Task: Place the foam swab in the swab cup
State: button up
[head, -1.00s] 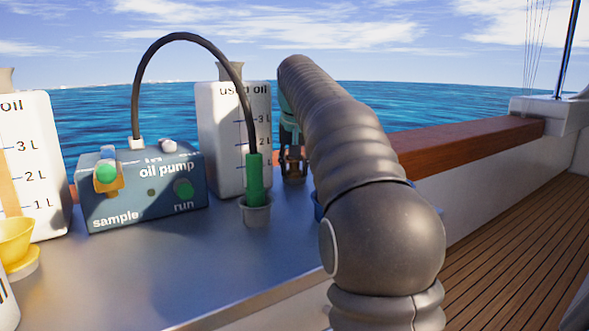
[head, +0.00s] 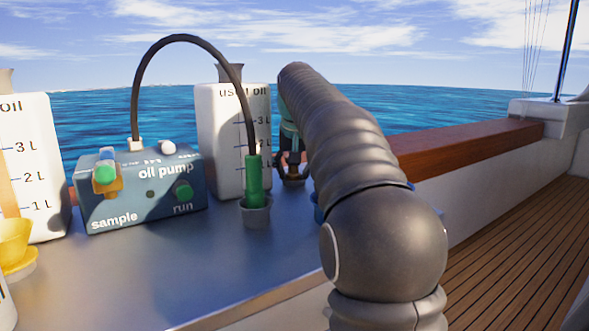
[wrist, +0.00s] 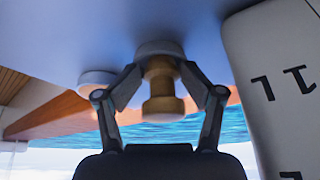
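In the wrist view, a tan, spool-shaped piece (wrist: 160,88) is between the two fingers of my gripper (wrist: 160,76). It looks like the swab's handle, but I see no foam. A round grey piece (wrist: 158,48), perhaps a cup, is directly beyond it at the counter; I cannot tell whether the two touch. The fingertips are close on either side of the tan piece, but contact is unclear.
A white used oil container (head: 219,145) stands close left of my gripper, also in the wrist view (wrist: 270,75). A green nozzle on a black hose sits in a grey holder (head: 256,214). The oil pump box (head: 145,195) is further left.

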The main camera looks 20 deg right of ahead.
jog(key=shift+s+a+f, duration=0.1)
jog(key=shift+f, duration=0.25)
jog(key=shift+r+p, duration=0.3)
jog(key=shift+r, duration=0.2)
jog(key=p+v, duration=0.4)
jog(key=v, duration=0.8)
jog(key=shift+r, duration=0.45)
jog(key=shift+f, duration=0.15)
jog(key=b+x, duration=0.3)
jog(key=x, duration=0.8)
jog(key=shift+f+b, duration=0.25)
jog(key=shift+b, duration=0.15)
